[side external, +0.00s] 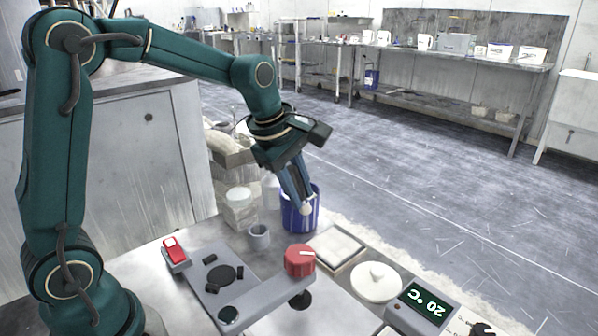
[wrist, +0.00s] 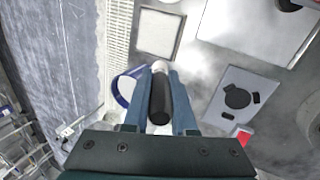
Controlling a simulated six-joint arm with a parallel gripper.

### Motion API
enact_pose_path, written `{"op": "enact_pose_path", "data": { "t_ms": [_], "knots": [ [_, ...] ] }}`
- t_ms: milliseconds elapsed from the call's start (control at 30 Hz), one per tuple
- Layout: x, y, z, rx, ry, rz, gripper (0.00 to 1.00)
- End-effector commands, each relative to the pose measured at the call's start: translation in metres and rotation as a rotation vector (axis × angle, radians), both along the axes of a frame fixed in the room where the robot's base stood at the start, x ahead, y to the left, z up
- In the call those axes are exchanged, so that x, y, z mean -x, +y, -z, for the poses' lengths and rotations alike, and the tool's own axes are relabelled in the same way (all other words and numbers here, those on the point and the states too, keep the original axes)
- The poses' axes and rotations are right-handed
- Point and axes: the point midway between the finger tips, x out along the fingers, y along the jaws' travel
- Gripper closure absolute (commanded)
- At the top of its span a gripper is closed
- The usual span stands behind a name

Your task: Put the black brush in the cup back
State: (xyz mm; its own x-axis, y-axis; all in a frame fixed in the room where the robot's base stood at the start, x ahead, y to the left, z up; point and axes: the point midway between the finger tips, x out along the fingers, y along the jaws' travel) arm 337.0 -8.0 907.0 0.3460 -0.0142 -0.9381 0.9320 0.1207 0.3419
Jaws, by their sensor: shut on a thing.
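My gripper (side external: 300,190) points down and is shut on the black brush (wrist: 160,98), which lies between its two blue-grey fingers. In the wrist view the brush has a dark handle and a pale tip; its pale end also shows in the side view (side external: 306,209). In the side view the fingers overlap a blue cup (side external: 289,217); I cannot tell whether the brush is inside it or in front. The blue cup's rim (wrist: 121,98) shows left of the fingers in the wrist view. A small grey cup (side external: 259,241) stands to its left.
A white-topped tray (side external: 335,249), a round white lid (side external: 376,285), a red knob (side external: 300,260) and a temperature display (side external: 426,304) stand nearby. A grey plate (side external: 202,283) with black pieces and a red device (side external: 175,252) sit front left. Jars stand behind the grey cup.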

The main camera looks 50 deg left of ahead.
Motion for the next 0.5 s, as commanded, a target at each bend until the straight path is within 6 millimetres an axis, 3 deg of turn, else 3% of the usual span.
{"op": "enact_pose_path", "data": {
  "t_ms": [200, 500],
  "knots": [
    [0.018, 0.021, -0.005, 0.003, 0.000, 0.203, 1.00],
    [0.043, 0.032, -0.014, 0.004, -0.002, 0.622, 1.00]
  ]
}}
